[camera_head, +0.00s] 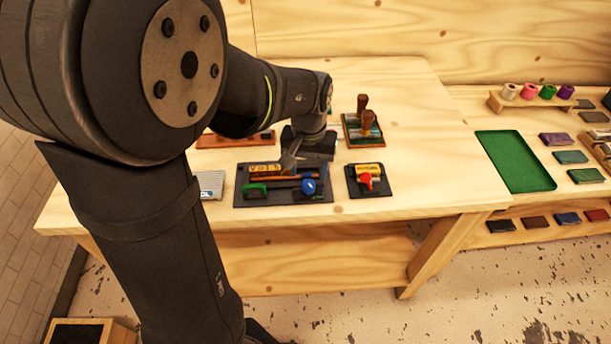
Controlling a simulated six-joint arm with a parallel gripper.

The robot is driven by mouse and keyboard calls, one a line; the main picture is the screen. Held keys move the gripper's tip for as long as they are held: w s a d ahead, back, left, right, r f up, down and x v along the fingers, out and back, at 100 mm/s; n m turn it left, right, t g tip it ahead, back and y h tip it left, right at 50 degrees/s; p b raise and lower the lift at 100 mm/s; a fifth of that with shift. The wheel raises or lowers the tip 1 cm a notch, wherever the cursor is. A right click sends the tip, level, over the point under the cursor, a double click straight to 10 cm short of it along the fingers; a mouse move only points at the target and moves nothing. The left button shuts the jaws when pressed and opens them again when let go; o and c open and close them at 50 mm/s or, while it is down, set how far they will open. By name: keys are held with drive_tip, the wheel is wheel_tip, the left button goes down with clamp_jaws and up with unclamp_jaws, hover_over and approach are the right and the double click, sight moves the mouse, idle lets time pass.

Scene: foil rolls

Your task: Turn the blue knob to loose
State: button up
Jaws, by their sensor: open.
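The blue knob (308,187) sits at the right end of a dark plate (240,200) on the wooden table. A green handle (256,190) is at the plate's left, with a reddish-brown rod and a yellow label (264,169) behind it. My gripper (289,161) is open and points down over the back of this plate, behind and left of the knob, apart from it in the picture. Its fingers are small here, and their height above the plate is unclear. The knob's marks are too small to read.
A second dark plate with a red knob (366,181) and a yellow block lies to the right. Two brown upright handles (363,105) stand on a board behind. A green tray (515,160) and foil rolls (528,91) are on the right table. A grey block (210,184) lies left.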

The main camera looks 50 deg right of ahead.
sight(308, 183)
drive_tip(key=shift+f, duration=2.05)
drive_tip(key=c, duration=1)
